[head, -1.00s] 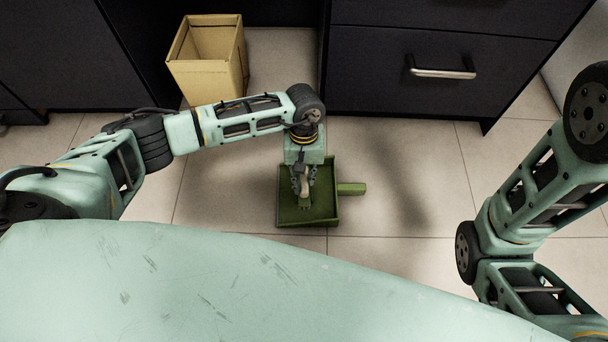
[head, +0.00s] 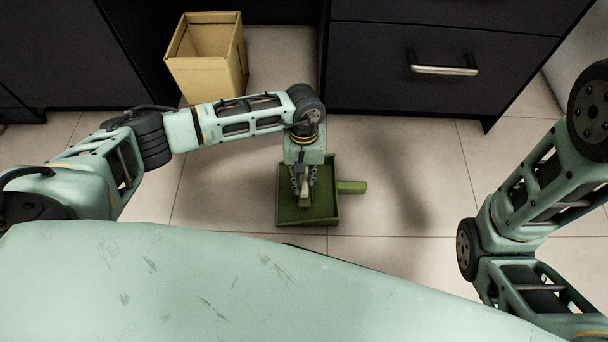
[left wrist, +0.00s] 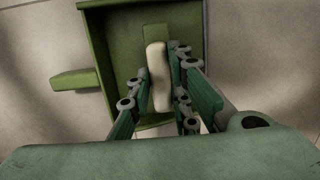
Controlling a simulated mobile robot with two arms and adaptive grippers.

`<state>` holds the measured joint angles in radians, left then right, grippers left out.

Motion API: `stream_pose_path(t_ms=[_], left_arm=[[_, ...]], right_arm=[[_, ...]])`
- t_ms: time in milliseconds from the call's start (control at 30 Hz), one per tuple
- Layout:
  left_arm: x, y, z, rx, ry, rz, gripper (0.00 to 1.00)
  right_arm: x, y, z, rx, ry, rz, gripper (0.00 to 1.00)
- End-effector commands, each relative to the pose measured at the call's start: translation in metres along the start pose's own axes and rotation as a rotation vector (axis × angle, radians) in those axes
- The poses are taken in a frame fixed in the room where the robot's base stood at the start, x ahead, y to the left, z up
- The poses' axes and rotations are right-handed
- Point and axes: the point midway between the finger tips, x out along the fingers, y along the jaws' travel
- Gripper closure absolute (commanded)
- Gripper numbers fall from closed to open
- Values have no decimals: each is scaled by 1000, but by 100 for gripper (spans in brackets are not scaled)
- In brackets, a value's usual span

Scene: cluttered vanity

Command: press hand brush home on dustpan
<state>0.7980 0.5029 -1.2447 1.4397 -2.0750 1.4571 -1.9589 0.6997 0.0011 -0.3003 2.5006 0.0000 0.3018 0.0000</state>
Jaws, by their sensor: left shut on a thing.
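The green dustpan (head: 324,210) lies on the tiled floor, its short handle pointing right in the head view. It also shows in the left wrist view (left wrist: 105,40), with the handle to the left. The hand brush (head: 304,191) has a pale part and a green part and is over the dustpan's tray. In the left wrist view the brush (left wrist: 158,75) is between the fingers. My left gripper (head: 304,180) is shut on the brush from above. Whether the brush touches the tray I cannot tell. My right gripper is out of view; only its arm shows at the right.
An open cardboard box (head: 208,75) stands on the floor at the back left, near the dark cabinets. A dark drawer unit (head: 440,60) with a metal handle is behind the dustpan. The floor right of the dustpan is clear.

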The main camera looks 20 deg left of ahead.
Motion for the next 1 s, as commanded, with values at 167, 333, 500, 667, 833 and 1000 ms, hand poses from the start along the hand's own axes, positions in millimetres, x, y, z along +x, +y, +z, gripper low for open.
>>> stream_pose_path(t_ms=[167, 333, 500, 667, 833, 1000], left_arm=[[6, 0, -1, -1, 0, 0, 100], [10, 0, -2, -1, 0, 1, 100], [14, 0, -2, -1, 0, 1, 100], [18, 0, -3, -1, 0, 1, 100], [22, 0, -4, -1, 0, 0, 100], [22, 0, -4, -1, 0, 0, 72]], right_arm=[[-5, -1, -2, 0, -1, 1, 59], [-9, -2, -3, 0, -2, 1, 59], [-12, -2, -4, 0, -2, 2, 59], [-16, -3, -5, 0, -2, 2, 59], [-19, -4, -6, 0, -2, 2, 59], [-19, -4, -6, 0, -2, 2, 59]])
